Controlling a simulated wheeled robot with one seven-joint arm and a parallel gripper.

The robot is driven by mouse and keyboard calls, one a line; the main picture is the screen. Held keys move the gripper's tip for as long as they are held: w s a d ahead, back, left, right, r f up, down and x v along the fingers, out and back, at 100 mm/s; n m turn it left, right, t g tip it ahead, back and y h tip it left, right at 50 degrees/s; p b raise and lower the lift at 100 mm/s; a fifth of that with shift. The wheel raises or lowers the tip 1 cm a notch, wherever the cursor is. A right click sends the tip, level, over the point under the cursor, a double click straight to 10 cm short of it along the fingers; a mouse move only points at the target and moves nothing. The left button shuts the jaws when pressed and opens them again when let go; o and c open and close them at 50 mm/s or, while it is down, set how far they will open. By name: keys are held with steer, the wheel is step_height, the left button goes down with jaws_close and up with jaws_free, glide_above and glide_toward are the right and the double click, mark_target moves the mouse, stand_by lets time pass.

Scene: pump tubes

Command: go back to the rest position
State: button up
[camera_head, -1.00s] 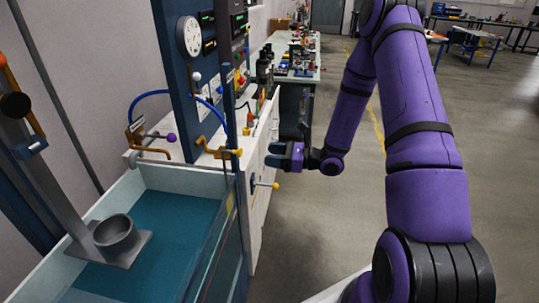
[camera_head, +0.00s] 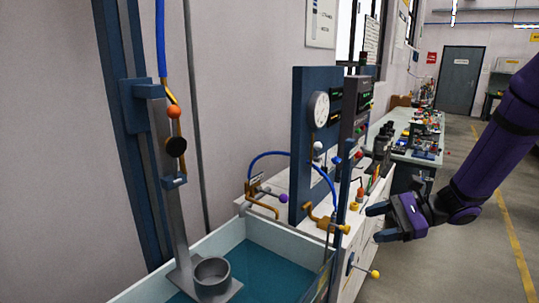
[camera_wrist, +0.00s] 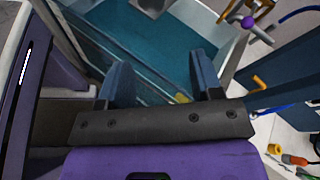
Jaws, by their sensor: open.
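My gripper (camera_head: 381,223) is purple with blue-grey fingers. In the head view it is in front of the white cabinet, to the right of the water tank (camera_head: 232,238). Its fingers are apart with nothing between them. In the wrist view the two fingers (camera_wrist: 161,80) stand apart over the tank's edge, with the teal water beyond them. The rest of my arm reaches out of the head view at the right.
A blue panel with a round gauge (camera_head: 319,109) stands behind the tank. A yellow-knobbed valve (camera_head: 374,274) sticks out from the cabinet front close below my gripper. A grey cup (camera_head: 212,273) sits in the tank. Open floor (camera_head: 470,265) lies to the right.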

steer(key=s+d+r+n+t+h, duration=0.1)
steer(key=s+d+r+n+h, duration=0.1)
steer(key=s+r+n+h, duration=0.5)
steer(key=s+d+r+n+t+h, duration=0.2)
steer(key=s+r+n+h, duration=0.5)
steer(key=s, duration=0.8)
steer(key=shift+s+d+r+t, duration=0.3)
steer(key=shift+d+r, duration=0.15)
steer(key=shift+r, duration=1.05)
